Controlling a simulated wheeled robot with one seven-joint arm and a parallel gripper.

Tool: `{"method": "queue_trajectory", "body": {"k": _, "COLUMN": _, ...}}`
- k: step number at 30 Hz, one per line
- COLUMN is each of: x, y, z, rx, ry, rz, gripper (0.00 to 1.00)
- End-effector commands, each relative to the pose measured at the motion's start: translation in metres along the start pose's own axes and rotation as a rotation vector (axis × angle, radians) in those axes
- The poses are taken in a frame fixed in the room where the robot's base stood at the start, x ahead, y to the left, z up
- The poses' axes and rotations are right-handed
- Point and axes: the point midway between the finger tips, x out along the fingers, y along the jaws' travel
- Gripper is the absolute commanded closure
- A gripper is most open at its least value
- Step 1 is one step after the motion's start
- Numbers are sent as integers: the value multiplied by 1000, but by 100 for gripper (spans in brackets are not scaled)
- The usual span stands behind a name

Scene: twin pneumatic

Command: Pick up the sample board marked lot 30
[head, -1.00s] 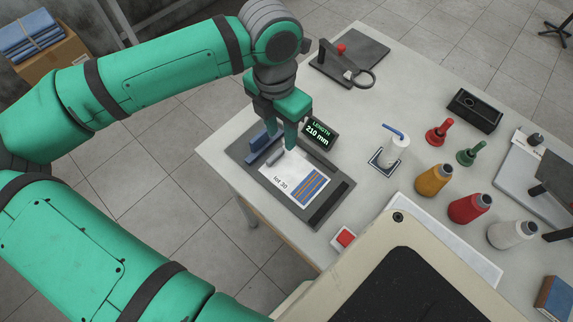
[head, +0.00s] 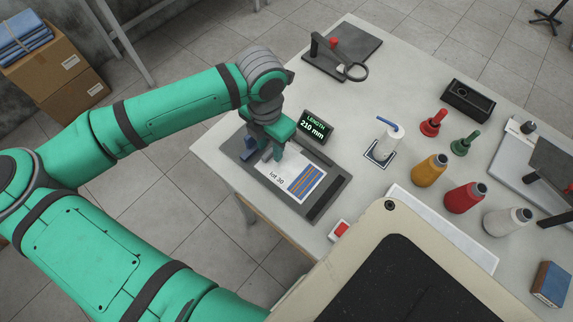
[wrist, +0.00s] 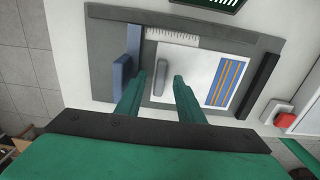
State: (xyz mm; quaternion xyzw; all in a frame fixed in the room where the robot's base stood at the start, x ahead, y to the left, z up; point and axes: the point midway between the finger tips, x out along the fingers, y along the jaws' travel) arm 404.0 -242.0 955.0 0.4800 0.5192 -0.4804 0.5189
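The sample board (head: 283,181) is white, printed "lot 30", with a blue and orange striped patch. It lies flat on a dark grey measuring fixture (head: 319,208) near the table's edge. In the wrist view the board (wrist: 194,62) has a grey upright grip (wrist: 160,77) near its left side. My gripper (wrist: 160,79) is open, its two green fingers apart, with the grip showing between their tips. I cannot tell how far down the fingers reach or whether they touch it. In the head view my gripper (head: 265,155) hides the board's upper left part.
A display (head: 317,127) reading "LENGTH 210 mm" stands behind the fixture. A blue stop block (wrist: 122,72) is close left of the fingers.

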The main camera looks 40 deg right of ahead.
Motion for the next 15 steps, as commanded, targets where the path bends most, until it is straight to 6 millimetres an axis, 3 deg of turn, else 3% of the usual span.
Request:
{"method": "queue_trajectory", "body": {"k": 9, "x": 7, "y": 0, "z": 0, "rx": 1, "ry": 0, "rz": 1, "gripper": 66}}
{"method": "queue_trajectory", "body": {"k": 10, "x": 7, "y": 0, "z": 0, "rx": 1, "ry": 0, "rz": 1, "gripper": 68}}
{"method": "queue_trajectory", "body": {"k": 14, "x": 7, "y": 0, "z": 0, "rx": 1, "ry": 0, "rz": 1, "gripper": 99}}
{"method": "queue_trajectory", "body": {"k": 15, "x": 7, "y": 0, "z": 0, "rx": 1, "ry": 0, "rz": 1, "gripper": 100}}
